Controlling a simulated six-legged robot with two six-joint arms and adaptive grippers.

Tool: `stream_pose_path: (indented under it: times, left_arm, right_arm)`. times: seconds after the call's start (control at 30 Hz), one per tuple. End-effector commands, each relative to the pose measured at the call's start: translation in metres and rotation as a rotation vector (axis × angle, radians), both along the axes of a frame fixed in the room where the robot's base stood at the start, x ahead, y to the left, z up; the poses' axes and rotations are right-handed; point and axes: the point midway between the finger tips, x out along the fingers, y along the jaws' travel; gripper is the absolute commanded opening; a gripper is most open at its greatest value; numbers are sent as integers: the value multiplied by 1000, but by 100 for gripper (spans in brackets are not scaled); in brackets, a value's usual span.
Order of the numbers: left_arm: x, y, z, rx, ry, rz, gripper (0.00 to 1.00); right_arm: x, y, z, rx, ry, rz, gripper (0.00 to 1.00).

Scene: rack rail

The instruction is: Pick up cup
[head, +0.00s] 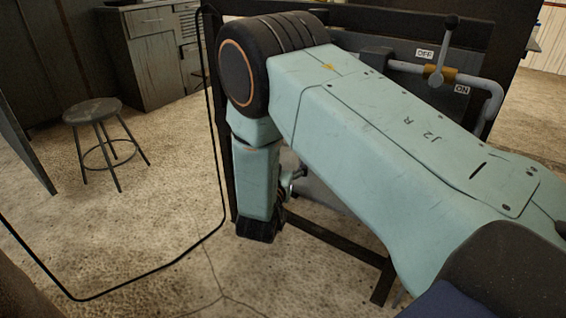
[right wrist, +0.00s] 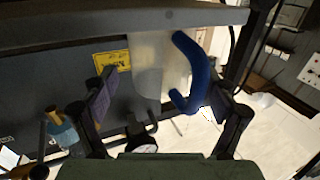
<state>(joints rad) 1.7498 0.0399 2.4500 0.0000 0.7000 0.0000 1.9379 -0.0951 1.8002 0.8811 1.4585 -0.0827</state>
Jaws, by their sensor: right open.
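A pale, cloudy cylinder with a thick blue curved handle, which looks like the cup (right wrist: 150,62), is in the upper middle of the right wrist view, below a dark rail. My right gripper (right wrist: 162,95) is open, with one dark finger on each side of the cup in that view. The handle is close to the right finger; I cannot tell whether they touch. Nothing is held. In the head view my right arm bends down from the upper middle, and the gripper and cup cannot be made out there. My left gripper is not in view.
A dark rail (right wrist: 100,24) crosses above the cup in the right wrist view. A dark panel with a yellow label (right wrist: 112,61) is at left. The head view shows a round stool (head: 92,110), a cabinet (head: 155,55) and bare floor at left, and a pipe with a lever (head: 440,75) at right.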

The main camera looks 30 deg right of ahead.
Motion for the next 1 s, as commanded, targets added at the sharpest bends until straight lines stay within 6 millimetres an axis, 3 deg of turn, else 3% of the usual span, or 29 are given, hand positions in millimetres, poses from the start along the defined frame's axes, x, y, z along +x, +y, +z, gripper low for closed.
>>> stream_pose_path:
  times: [0.7,1.0]
  left_arm:
    - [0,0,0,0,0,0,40]
    - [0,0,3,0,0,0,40]
  right_arm:
    - [-1,0,-1,1,1,0,27]
    - [0,0,6,0,0,0,27]
